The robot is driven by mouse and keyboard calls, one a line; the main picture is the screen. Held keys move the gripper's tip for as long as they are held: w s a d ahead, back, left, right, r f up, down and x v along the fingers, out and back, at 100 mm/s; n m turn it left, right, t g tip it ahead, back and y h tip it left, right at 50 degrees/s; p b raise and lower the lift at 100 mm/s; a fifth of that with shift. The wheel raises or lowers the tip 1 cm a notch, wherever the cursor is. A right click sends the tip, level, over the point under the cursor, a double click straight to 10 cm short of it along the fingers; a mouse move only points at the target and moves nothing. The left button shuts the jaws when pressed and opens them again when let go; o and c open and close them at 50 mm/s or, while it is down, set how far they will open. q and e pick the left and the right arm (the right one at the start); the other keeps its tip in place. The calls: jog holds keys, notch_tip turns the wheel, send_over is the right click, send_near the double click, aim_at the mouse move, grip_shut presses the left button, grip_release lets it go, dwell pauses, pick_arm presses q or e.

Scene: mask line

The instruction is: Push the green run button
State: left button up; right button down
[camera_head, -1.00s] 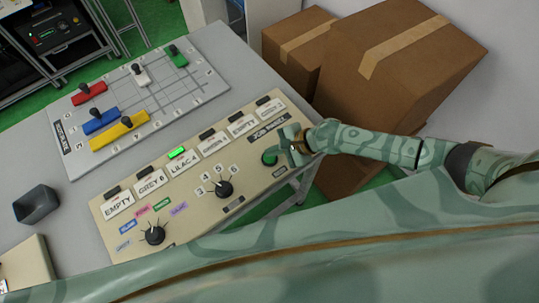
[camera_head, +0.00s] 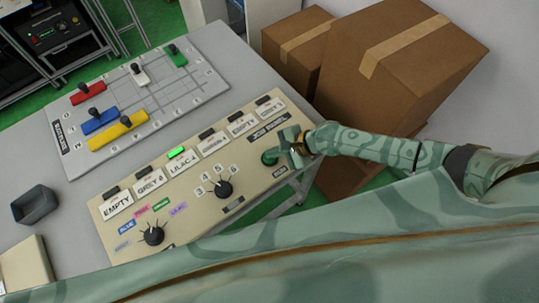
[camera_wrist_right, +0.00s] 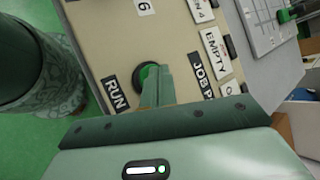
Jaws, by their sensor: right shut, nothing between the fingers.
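The green run button (camera_head: 269,158) sits at the right end of the beige control panel (camera_head: 247,184). It also shows in the right wrist view (camera_wrist_right: 148,76), in a dark ring beside the RUN label (camera_wrist_right: 115,93). My right gripper (camera_head: 283,152) is shut and empty, with its fingertips at the button. In the right wrist view the shut fingers (camera_wrist_right: 157,84) cover part of the button. I cannot tell whether the button is pressed in. My left gripper is not in view.
The panel carries two black knobs (camera_head: 223,188) and a row of labels, with a lit green lamp (camera_head: 177,152) above LILAC. A board with coloured sliders (camera_head: 137,98) lies behind. A dark tray (camera_head: 36,204) stands left. Cardboard boxes (camera_head: 390,90) stand beyond my right arm.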

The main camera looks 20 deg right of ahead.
jog(key=shift+f, duration=0.35)
jog(key=shift+r, duration=0.1)
dwell(0.4)
jog(key=shift+r+p, duration=0.8)
jog(key=shift+r, duration=0.1)
notch_tip(320, 180, up, 5)
jog(key=p, duration=0.5)
dwell(0.5)
